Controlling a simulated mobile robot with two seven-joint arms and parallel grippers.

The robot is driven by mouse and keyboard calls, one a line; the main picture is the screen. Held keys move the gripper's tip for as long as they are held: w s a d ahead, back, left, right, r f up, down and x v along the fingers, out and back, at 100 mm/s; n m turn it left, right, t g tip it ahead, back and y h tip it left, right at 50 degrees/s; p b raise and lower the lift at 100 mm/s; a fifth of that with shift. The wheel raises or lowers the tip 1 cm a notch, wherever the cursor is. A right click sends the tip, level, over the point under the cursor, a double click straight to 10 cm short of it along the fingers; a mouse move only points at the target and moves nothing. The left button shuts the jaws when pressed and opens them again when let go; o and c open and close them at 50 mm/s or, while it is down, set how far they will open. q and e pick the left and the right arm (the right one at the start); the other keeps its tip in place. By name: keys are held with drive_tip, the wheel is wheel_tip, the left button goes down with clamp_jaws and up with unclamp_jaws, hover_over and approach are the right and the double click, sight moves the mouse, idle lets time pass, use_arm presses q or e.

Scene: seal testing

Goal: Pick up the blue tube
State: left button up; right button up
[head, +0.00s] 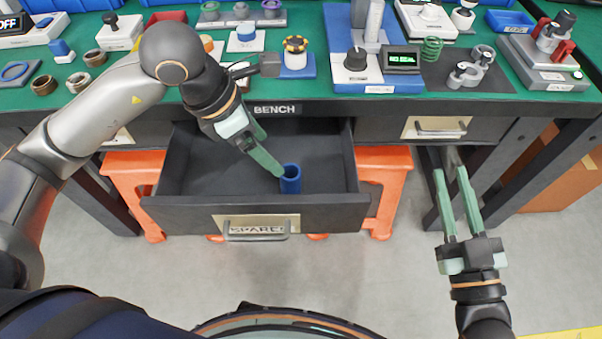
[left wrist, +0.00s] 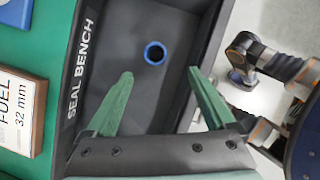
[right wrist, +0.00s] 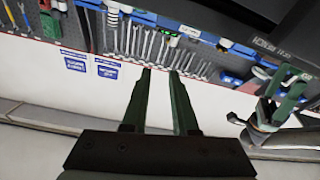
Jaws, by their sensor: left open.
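The blue tube (head: 290,182) stands upright in the open drawer, near its front right part. In the left wrist view the tube (left wrist: 146,53) shows as a blue ring with a dark hollow, beyond and between my fingertips. My left gripper (head: 279,172) is open and empty, with its fingers reaching down into the drawer close to the tube. The left wrist view shows its fingers (left wrist: 160,72) spread wide. My right gripper (head: 450,172) is open and empty, to the right of the drawer. Its fingers (right wrist: 159,72) stand apart in the right wrist view.
The drawer (head: 190,215), labelled SPARES, is pulled out from under the green bench (head: 330,97). Its floor is otherwise clear. Several fittings and devices stand on the bench above. An orange stool (head: 385,165) stands behind the drawer.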

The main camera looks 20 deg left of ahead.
use_arm(q)
drive_tip(key=b, duration=0.2)
approach(290, 171)
wheel_tip(290, 171, down, 2)
drive_tip(key=s+d, duration=0.1)
drive_tip(key=d, duration=0.1)
drive_tip(key=b+x, duration=0.1)
drive_tip(key=x, duration=0.4)
drive_tip(key=shift+w+r, duration=0.1)
drive_tip(key=shift+w, duration=0.05)
drive_tip(key=shift+w+f, duration=0.15)
drive_tip(key=shift+f, duration=0.15)
use_arm(e)
drive_tip(key=s+r+n+t+y, duration=0.1)
drive_tip(key=s+r+n+y, duration=0.2)
drive_tip(key=r, duration=0.3)
drive_tip(key=s+a+r+n+t+y, duration=0.1)
drive_tip(key=s+r+n+y, duration=0.2)
drive_tip(key=s+r+y, duration=0.1)
wheel_tip(290, 171, up, 2)
drive_tip(key=shift+a+r+n+t+y, duration=0.2)
drive_tip(key=shift+a+n+t+y, duration=0.15)
drive_tip(key=shift+y, duration=0.45)
use_arm(q)
drive_tip(key=shift+r, duration=0.1)
clamp_jaws()
